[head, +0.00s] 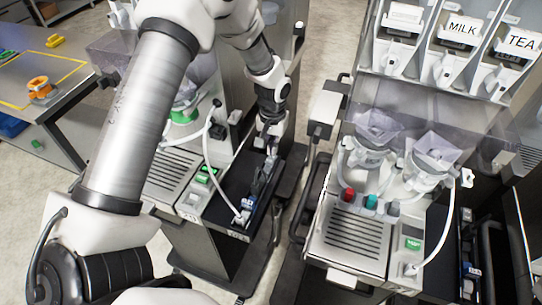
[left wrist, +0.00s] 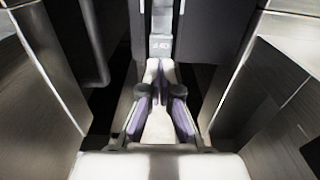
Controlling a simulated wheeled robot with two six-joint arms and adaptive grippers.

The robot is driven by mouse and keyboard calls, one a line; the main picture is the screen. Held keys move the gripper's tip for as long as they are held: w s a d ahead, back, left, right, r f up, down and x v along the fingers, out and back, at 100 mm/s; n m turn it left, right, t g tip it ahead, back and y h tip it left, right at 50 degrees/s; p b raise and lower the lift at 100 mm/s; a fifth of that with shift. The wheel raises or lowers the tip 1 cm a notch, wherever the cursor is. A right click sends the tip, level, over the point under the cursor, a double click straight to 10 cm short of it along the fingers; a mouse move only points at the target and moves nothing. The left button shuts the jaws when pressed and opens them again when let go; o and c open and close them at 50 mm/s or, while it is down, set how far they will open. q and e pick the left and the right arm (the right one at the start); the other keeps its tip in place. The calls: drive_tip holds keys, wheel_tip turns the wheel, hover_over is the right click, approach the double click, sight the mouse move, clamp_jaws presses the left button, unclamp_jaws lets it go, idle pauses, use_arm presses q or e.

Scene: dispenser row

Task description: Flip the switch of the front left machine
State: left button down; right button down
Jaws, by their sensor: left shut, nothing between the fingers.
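The left machine (head: 172,166) has a slotted drip tray, a small green display (head: 206,172) and a dark side panel. A small pale labelled part (head: 248,203), possibly the switch, sits on the dark panel near its front. My left gripper (head: 256,187) is shut and empty, pointing down over this panel close to that part. In the left wrist view, my shut fingers (left wrist: 160,68) point at a pale labelled block (left wrist: 160,46) just beyond the tips. I cannot tell whether they touch it, or the switch's position. My right gripper is not in view.
A second machine (head: 352,240) stands to the right, with coloured knobs and clear funnels. Canisters marked MILK (head: 462,26) and TEA (head: 521,41) stand above it. A narrow gap of floor separates the machines. A table (head: 60,92) with an orange object stands at the left.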

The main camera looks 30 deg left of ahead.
sight(272, 157)
use_arm(q)
wheel_tip(272, 157, up, 3)
drive_tip(key=shift+s+r+p, duration=0.15)
drive_tip(key=shift+p, duration=0.9)
wheel_tip(272, 157, up, 2)
drive_tip(key=shift+r+p, duration=0.1)
drive_tip(key=shift+p, duration=0.9)
